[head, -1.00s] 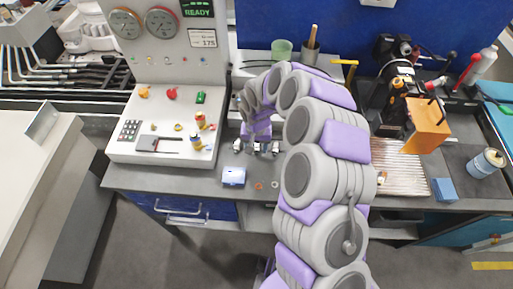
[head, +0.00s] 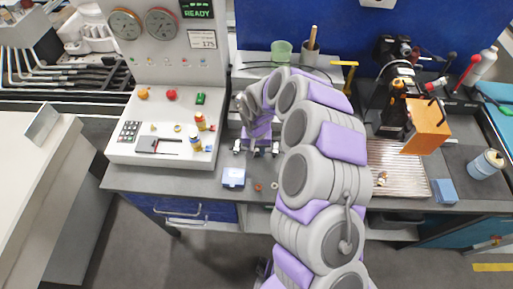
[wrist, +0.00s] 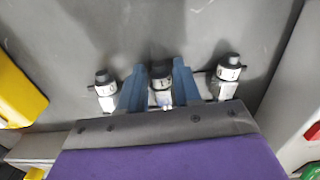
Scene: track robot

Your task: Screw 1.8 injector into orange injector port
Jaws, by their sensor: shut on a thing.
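My gripper (wrist: 160,84) has two blue-grey fingers around the middle one of three small white-and-black injectors (wrist: 161,78). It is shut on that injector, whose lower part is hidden. The other two injectors stand apart, one to the left (wrist: 105,90) and one to the right (wrist: 229,73). Their labels are too small to read surely. In the head view my gripper (head: 257,150) is low at the bench, right of the console. Small coloured fittings stand on the console, among them an orange-topped one (head: 200,121); I cannot tell which is the orange injector port.
The white console (head: 125,148) with gauges stands at the left. A blue box (head: 233,177) and small rings lie near the bench's front edge. An orange block (head: 427,128) and a ribbed tray (head: 400,175) are at the right. A green cup (head: 281,52) stands behind.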

